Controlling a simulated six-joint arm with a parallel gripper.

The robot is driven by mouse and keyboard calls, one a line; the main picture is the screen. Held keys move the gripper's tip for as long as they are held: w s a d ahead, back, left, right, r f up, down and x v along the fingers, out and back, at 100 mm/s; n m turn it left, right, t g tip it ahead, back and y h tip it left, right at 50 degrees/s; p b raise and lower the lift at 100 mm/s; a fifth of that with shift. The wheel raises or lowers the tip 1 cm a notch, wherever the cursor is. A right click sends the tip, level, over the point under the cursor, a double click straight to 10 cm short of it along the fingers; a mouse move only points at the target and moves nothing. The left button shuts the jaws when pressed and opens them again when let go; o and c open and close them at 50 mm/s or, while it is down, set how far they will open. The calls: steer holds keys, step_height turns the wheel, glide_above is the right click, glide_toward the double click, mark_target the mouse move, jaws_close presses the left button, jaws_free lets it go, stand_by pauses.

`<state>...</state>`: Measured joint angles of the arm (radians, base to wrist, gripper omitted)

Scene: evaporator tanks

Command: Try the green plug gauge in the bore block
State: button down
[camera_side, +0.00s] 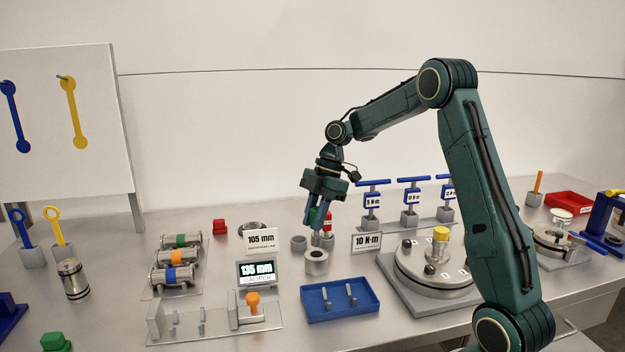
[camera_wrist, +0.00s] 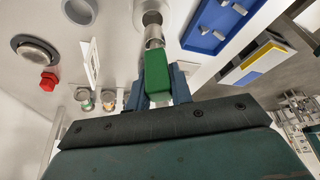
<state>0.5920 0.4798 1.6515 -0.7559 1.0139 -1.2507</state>
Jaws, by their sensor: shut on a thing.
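My gripper (camera_wrist: 158,98) is shut on the green plug gauge (camera_wrist: 157,75), gripping its green block-shaped handle. The gauge's steel pin (camera_wrist: 154,38) points away from the jaws, toward the grey bore block (camera_wrist: 152,6). In the side view my gripper (camera_side: 318,222) points down above the round bore block (camera_side: 316,266), which stands upright on the table with its bore facing up. The pin's end overlaps the bore in the wrist view; I cannot tell whether it has entered. The fingers partly hide the gauge in the side view.
A blue tray (camera_side: 340,308) with small pins lies in front of the block. A "10 N·m" sign (camera_side: 367,243) and a "105 mm" sign (camera_side: 262,240) stand nearby. A grey ring (camera_side: 299,243) stands behind the block. A round fixture (camera_side: 435,275) is at the right.

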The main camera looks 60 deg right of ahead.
mark_target(317, 233)
steer(key=shift+f, duration=1.15)
steer(key=shift+f, duration=2.35)
stand_by(2.7)
stand_by(0.4)
steer(key=c, duration=1.2)
jaws_free()
steer(key=shift+o, duration=0.2)
steer(key=shift+r, duration=0.1)
steer(key=v, duration=1.3)
steer(key=shift+r, duration=0.25)
